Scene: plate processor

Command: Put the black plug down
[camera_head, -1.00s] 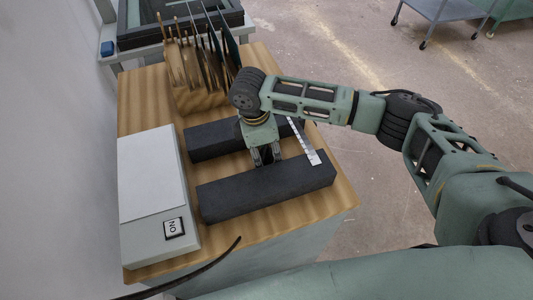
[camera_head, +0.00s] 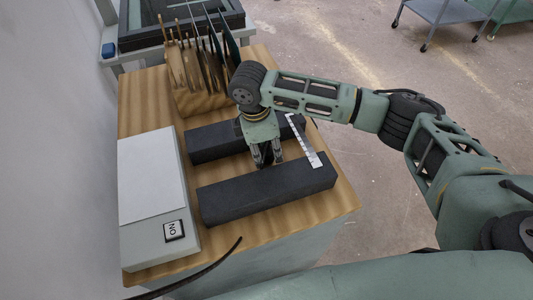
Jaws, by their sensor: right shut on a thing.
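My right gripper (camera_head: 268,162) points down between the two dark blocks, its fingertips by the back edge of the front block. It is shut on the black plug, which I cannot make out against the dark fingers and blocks. The front dark block (camera_head: 250,195) lies lengthwise on the wooden tabletop (camera_head: 148,92). The rear dark block (camera_head: 208,142) lies behind it, partly hidden by my right wrist. My left gripper is not in view.
A white box (camera_head: 150,175) with an ON switch (camera_head: 174,231) stands at the left. A wooden rack (camera_head: 195,98) of upright plates stands behind the blocks. A ruler-like strip (camera_head: 303,138) lies at the right. A dark curved cable (camera_head: 200,272) crosses the front edge.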

